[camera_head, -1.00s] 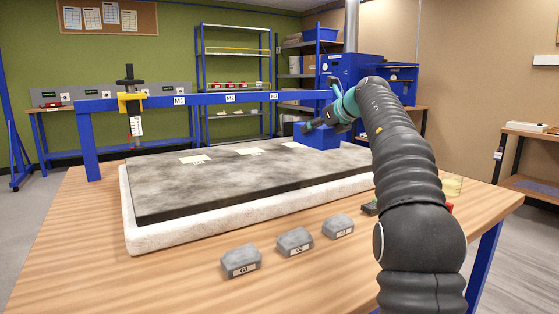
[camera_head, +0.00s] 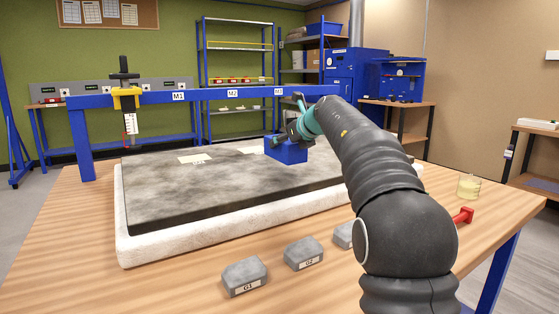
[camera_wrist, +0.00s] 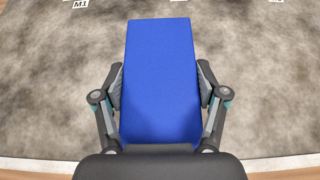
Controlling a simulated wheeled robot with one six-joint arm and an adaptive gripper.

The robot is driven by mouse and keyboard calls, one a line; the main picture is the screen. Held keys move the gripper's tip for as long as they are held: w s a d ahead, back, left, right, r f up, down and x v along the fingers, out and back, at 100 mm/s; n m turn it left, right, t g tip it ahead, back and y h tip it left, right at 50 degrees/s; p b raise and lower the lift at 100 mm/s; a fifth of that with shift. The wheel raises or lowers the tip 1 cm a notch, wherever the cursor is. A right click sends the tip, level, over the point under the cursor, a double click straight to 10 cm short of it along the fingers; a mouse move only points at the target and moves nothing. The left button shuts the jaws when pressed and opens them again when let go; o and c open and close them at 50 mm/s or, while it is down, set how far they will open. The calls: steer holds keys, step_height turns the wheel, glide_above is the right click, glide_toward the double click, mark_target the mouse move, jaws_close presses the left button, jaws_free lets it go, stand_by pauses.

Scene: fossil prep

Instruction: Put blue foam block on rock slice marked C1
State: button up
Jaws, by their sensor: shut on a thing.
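My gripper (camera_head: 290,138) is shut on the blue foam block (camera_head: 287,152) at the far right part of the dark grey rock slab. In the wrist view my gripper (camera_wrist: 160,88) has one finger against each long side of the blue foam block (camera_wrist: 161,70). Whether the block touches the slab or hangs just above it, I cannot tell. The rock slab (camera_head: 215,195) lies flat in a white bed (camera_head: 190,240). A cream patch (camera_head: 195,158) lies on the slab, with small unreadable writing. No C1 mark is readable.
Grey stones stand along the table's front: G1 (camera_head: 245,275), G2 (camera_head: 303,253) and one partly hidden by my arm. A blue rail (camera_head: 205,97) with M labels crosses behind the slab, carrying a yellow and black tool (camera_head: 127,98). A red item (camera_head: 463,215) lies at right.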

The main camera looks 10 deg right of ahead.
mark_target(280, 158)
steer(key=shift+a+f, duration=0.65)
steer(key=shift+a, duration=0.25)
steer(key=shift+f+b, duration=0.75)
steer(key=shift+f, duration=1.1)
steer(key=shift+f, duration=0.1)
steer(key=o, duration=1)
